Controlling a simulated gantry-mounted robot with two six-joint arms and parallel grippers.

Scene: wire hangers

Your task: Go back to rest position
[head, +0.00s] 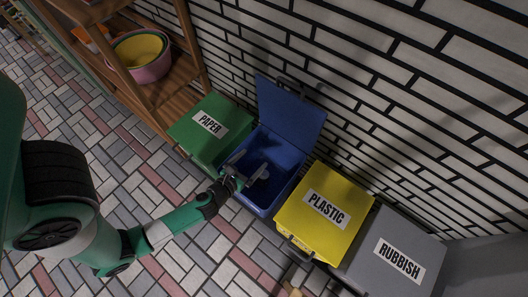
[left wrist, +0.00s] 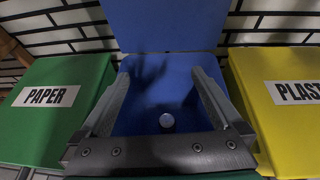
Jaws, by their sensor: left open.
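My left gripper (head: 250,166) is open and empty, over the open blue bin (head: 283,142). In the left wrist view its two fingers (left wrist: 162,77) are spread apart above the bin's inside, with nothing between the tips. The blue bin's lid (head: 290,108) stands raised against the wall side. A small pale round thing (left wrist: 166,121) lies at the bottom of the bin; I cannot tell what it is. My right gripper is not in view.
The green PAPER bin (head: 212,132) stands left of the blue bin, lid shut. The yellow PLASTIC bin (head: 325,212) and grey RUBBISH bin (head: 392,255) stand to the right, shut. A wooden shelf (head: 160,92) holds bowls (head: 150,68). The tiled floor (head: 110,110) before the shelf is clear.

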